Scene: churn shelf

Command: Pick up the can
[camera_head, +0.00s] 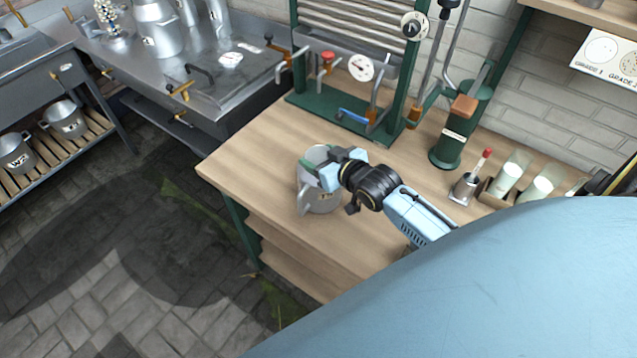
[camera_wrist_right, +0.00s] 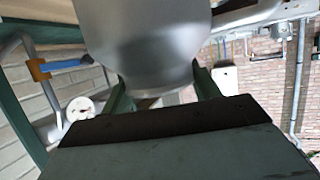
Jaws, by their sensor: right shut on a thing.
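The can (camera_head: 322,201) is a grey metal vessel at the left part of the wooden bench, with a handle on its left side. My right gripper (camera_head: 312,172) reaches over it from the right and is shut on its upper part. In the right wrist view the can (camera_wrist_right: 150,45) fills the upper middle, between the two green fingers of the right gripper (camera_wrist_right: 160,88). The can's underside is hidden, and I cannot tell whether it touches the bench top. My left gripper is not in view.
The wooden bench (camera_head: 254,160) has bare room left of the can. A green-framed apparatus (camera_head: 330,112) stands behind it. A green pump-like stand (camera_head: 452,140) and glasses (camera_head: 508,175) are to the right. A metal sink unit (camera_head: 215,85) stands at the upper left.

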